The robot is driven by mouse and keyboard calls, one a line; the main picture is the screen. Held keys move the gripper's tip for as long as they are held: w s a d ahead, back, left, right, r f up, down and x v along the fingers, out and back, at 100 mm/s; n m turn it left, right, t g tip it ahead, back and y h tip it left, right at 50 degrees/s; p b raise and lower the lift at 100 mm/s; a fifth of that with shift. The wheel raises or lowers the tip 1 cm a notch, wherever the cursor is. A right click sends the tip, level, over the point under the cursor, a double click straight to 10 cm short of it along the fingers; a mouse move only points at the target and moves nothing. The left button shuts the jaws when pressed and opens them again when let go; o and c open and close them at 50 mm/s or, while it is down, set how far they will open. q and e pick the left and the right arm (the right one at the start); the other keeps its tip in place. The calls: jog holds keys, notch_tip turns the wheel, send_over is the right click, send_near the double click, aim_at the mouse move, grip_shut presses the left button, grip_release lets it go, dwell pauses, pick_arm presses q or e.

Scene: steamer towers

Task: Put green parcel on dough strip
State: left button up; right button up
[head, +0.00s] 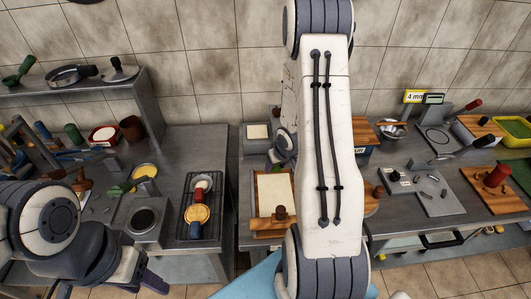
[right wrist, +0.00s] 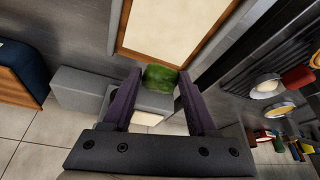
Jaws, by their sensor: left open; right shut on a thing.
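The green parcel (right wrist: 160,77) is between the purple fingers of my right gripper (right wrist: 160,84), held at their tips. The pale dough strip (right wrist: 190,22) lies on a wood-edged board just beyond the parcel in the right wrist view. From this angle I cannot tell the height of the parcel above it. In the head view the dough strip (head: 273,192) lies on its board left of my right arm, which covers part of that board. The right gripper and the parcel are hidden or unclear there. My left gripper (head: 112,284) is open at the bottom left, away from the dough strip.
A dark tray (head: 208,232) with bowls stands left of the board. A scale-like device (head: 145,217) stands beside the tray. A rolling-pin-like wooden piece (head: 276,217) lies at the board's near end. The right counter holds a board with a red-handled tool (head: 497,174).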

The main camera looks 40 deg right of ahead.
aim_at(274, 181)
pick_arm(q)
jog(key=shift+w+a, duration=0.15)
jog(key=shift+w, duration=0.15)
pick_arm(e)
jog(key=shift+w+d, duration=0.1)
jog(key=shift+w, duration=0.15)
pick_arm(q)
jog(key=shift+w, duration=0.1)
pick_arm(e)
jog(key=shift+w, duration=0.1)
jog(key=shift+s+f+b, duration=0.2)
jog(key=shift+b, duration=0.1)
pick_arm(q)
notch_tip(274, 181, down, 5)
jog(key=b, duration=0.4)
jog(key=shift+f+b, duration=0.15)
jog(key=shift+b, duration=0.2)
pick_arm(e)
notch_tip(274, 181, down, 6)
jog(key=shift+r, duration=0.2)
pick_arm(q)
jog(key=shift+f+b, duration=0.45)
pick_arm(e)
jog(key=shift+f, duration=0.5)
jog(key=o, duration=1.4)
jog(key=shift+r, duration=0.1)
